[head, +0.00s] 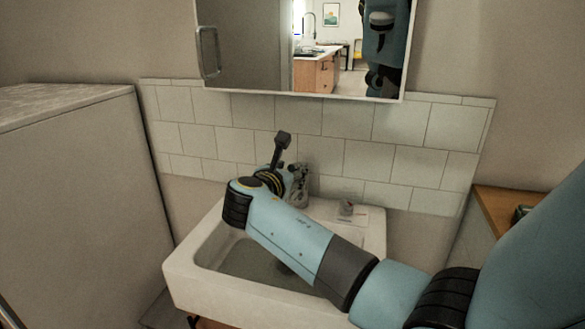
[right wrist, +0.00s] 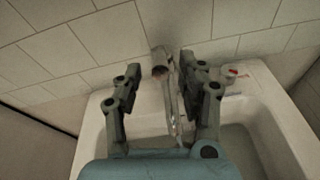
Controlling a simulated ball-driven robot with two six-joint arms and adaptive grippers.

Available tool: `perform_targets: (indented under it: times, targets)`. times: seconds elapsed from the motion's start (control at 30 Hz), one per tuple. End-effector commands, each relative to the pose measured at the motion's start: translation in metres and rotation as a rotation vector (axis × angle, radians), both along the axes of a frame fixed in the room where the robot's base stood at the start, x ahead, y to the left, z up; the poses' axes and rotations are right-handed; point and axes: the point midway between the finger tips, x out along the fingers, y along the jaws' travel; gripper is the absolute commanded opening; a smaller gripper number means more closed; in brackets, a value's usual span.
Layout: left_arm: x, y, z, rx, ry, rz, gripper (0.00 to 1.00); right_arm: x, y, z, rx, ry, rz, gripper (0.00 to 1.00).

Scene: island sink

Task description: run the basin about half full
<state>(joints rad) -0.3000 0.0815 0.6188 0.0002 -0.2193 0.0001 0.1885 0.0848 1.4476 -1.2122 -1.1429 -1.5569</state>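The white basin (head: 185,271) stands against the tiled wall, with my right arm crossing over it. Its inside looks grey-green; I cannot tell whether water stands in it or how high. The metal faucet (head: 301,186) is at the basin's back edge, partly hidden by my right wrist. My right gripper (head: 288,160) is at the faucet. In the right wrist view its fingers are spread apart, with the faucet (right wrist: 160,62) between them and no clear grip on it. The basin's rim (right wrist: 92,125) shows below. I cannot tell whether water runs. My left gripper is out of view.
A small pale item with a red mark (head: 347,207) sits on the basin's back ledge, right of the faucet. A mirror cabinet (head: 300,92) hangs above. A tall grey unit (head: 80,200) stands left; a wooden-topped counter (head: 500,205) is at right.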

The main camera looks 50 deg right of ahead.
Motion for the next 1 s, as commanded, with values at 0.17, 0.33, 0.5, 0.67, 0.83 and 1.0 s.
perform_targets:
  times: [0.17, 0.33, 0.5, 0.67, 0.83, 1.0]
  targets:
    - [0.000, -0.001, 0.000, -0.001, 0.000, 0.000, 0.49, -0.018, 0.038, 0.008, 0.006, -0.002, 0.000, 0.40]
    - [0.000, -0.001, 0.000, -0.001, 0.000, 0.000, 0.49, -0.030, 0.065, 0.015, 0.004, 0.000, 0.000, 0.40]
    - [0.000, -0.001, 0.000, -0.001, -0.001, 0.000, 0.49, -0.037, 0.077, 0.019, 0.002, 0.001, 0.000, 0.40]
    - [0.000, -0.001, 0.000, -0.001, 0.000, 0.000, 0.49, -0.037, 0.078, 0.020, 0.000, 0.001, 0.000, 0.40]
    - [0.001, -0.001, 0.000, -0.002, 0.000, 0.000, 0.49, -0.037, 0.078, 0.019, 0.000, 0.000, 0.000, 0.40]
    - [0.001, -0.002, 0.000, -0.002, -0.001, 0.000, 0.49, -0.037, 0.078, 0.019, 0.000, 0.000, 0.000, 0.40]
